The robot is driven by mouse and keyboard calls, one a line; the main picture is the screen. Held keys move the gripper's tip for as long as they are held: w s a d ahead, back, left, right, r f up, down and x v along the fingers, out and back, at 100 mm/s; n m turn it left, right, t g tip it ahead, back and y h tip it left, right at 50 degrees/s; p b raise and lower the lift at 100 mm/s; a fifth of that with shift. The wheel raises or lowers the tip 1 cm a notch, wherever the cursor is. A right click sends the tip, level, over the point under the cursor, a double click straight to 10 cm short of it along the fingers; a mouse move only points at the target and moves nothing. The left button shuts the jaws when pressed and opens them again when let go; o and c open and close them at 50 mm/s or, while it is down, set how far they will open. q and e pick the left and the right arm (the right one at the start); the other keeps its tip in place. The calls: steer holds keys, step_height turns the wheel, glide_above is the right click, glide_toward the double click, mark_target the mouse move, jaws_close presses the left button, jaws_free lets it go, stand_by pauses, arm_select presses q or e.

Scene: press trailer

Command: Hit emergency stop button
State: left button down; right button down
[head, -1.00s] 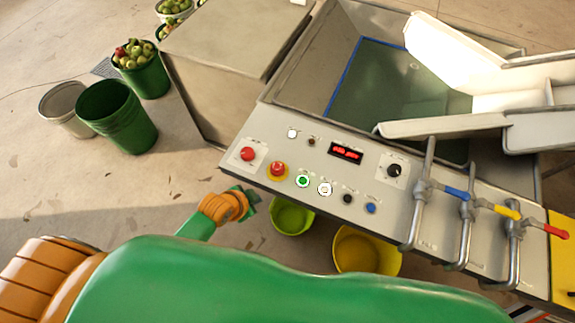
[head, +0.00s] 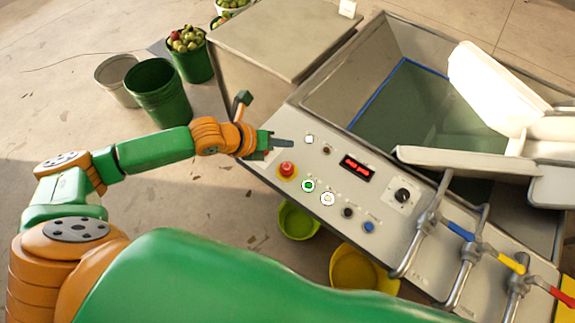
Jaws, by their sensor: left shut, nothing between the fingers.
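The emergency stop button (head: 287,169) is a red mushroom head on a yellow ring, near the left end of the control panel (head: 325,180). My left gripper (head: 289,143) comes in from the left, over the panel's left end. Its fingers are shut and empty, pointing right, and appear just above the red button in the picture. I cannot tell its height over the panel. A second red button on a white plate, seen earlier to the left, is now hidden by the gripper. My right gripper is not in view.
A green button (head: 308,185), a white button (head: 327,199), a red display (head: 356,168) and a black knob (head: 402,195) share the panel. Pipes with coloured valve handles (head: 461,231) stand at right. A large metal basin (head: 400,100) lies behind.

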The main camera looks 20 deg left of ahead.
arm_select(q)
steer(key=b, duration=0.8)
glide_above(284, 169)
step_height(284, 169, down, 8)
steer(key=shift+f+b, duration=0.3)
steer(key=shift+f, duration=0.25)
stand_by(1.2)
steer(key=shift+f, duration=0.3)
steer(key=shift+f+b, duration=0.3)
steer(key=shift+b, duration=0.05)
stand_by(0.4)
steer(key=shift+r+p, duration=0.75)
steer(key=shift+p, duration=0.15)
